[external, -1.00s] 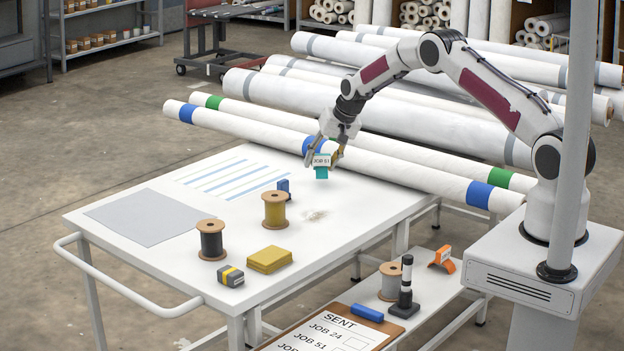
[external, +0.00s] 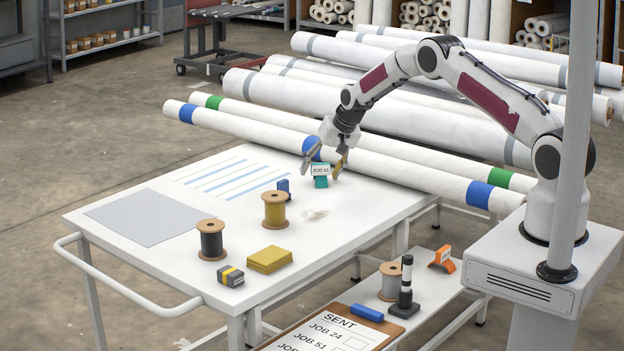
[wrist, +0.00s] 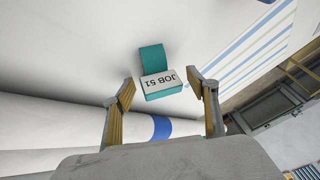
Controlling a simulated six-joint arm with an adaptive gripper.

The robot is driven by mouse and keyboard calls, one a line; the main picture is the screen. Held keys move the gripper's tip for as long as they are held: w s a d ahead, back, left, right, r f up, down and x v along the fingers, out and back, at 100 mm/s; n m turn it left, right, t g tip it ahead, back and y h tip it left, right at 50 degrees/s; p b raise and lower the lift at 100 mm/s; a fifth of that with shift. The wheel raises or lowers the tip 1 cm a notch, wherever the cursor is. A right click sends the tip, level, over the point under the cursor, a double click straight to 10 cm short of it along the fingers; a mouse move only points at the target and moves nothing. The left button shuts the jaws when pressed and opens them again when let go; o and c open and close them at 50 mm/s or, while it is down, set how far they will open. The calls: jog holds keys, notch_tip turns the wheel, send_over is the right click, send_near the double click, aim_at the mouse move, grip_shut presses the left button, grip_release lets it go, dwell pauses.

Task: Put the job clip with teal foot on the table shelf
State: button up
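The job clip with teal foot (external: 321,183), labelled JOB 51, is at the back right part of the white tabletop and appears to rest on it. In the wrist view the clip (wrist: 160,84) shows its white label and teal foot. My gripper (external: 323,168) is low over the clip with its fingers spread. In the wrist view my gripper (wrist: 162,91) has one finger on each side of the clip, with a visible gap on both sides. The table shelf (external: 425,312) is the lower white surface at the front right, holding several things.
The shelf holds an orange clip (external: 442,260), a spool (external: 390,282), a black stamp (external: 405,292) and a clipboard (external: 335,333). White rolls lie behind.

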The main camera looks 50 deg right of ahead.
jog(key=shift+r, duration=0.25)
jog(key=v, duration=1.1)
jog(key=shift+s+r, duration=0.25)
jog(key=shift+r, duration=0.1)
dwell(0.7)
jog(key=s+a+r+n, duration=0.2)
jog(key=s+a+r, duration=0.3)
jog(key=s+r, duration=0.55)
jog(key=s+a+r+n, duration=0.2)
jog(key=s+a+r, duration=0.4)
jog(key=s+r, duration=0.45)
jog(key=s+a+n, duration=0.1)
jog(key=s+a, duration=0.1)
jog(key=s, duration=1.2)
jog(key=s+a+n, duration=0.2)
jog(key=s+a, duration=0.1)
jog(key=s, duration=1.1)
jog(key=shift+s+r+y, duration=0.3)
jog(key=shift+s+r, duration=0.1)
jog(key=shift+r, duration=0.1)
